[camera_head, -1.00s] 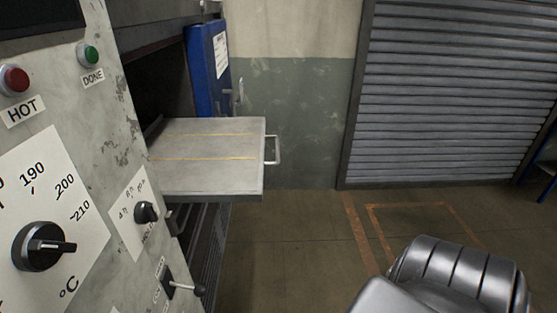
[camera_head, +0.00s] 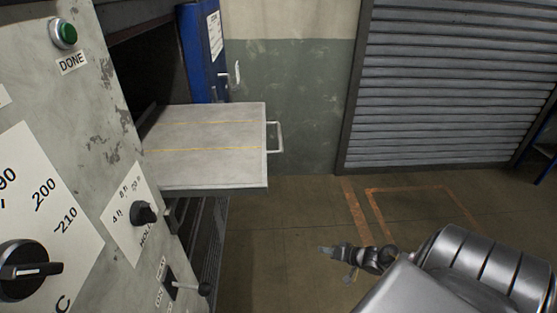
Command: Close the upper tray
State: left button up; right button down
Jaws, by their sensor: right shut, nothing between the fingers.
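The upper tray (camera_head: 207,170) is a flat grey metal slab with yellow lines, pulled out of the dark oven opening. Its handle (camera_head: 279,137) is a light metal loop on the right end. My right gripper (camera_head: 326,250) is shut and empty, below and to the right of the tray, apart from it, pointing left. My right arm comes in from the lower right corner. My left gripper is out of view.
The oven's control panel (camera_head: 92,160) with knobs, switches and a green button fills the left side. The open blue door (camera_head: 201,50) stands behind the tray. A grey roller shutter (camera_head: 445,80) is at the back right. The floor right of the tray is clear.

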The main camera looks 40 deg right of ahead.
jog(key=w+d+r+t+y, duration=0.1)
jog(key=w+d+r+y, duration=0.15)
jog(key=r, duration=0.75)
jog(key=w+d+r+t+y, duration=0.15)
jog(key=w+r, duration=0.25)
jog(key=r, duration=0.7)
jog(key=s+a+r+g+y, duration=0.1)
jog(key=a+r+g+y, duration=0.2)
jog(key=r, duration=0.7)
jog(key=s+a+r+g+y, duration=0.15)
jog(key=r+y, duration=0.25)
jog(key=r, duration=0.6)
pick_arm(q)
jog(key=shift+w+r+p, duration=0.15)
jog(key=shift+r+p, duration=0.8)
jog(key=shift+p, duration=0.1)
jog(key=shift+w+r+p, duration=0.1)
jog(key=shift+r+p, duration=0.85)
jog(key=shift+p, duration=0.05)
pick_arm(e)
jog(key=r+x, duration=0.1)
jog(key=x, duration=1.3)
jog(key=shift+w+t, duration=0.4)
jog(key=shift+w, duration=0.25)
jog(key=shift+r, duration=0.1)
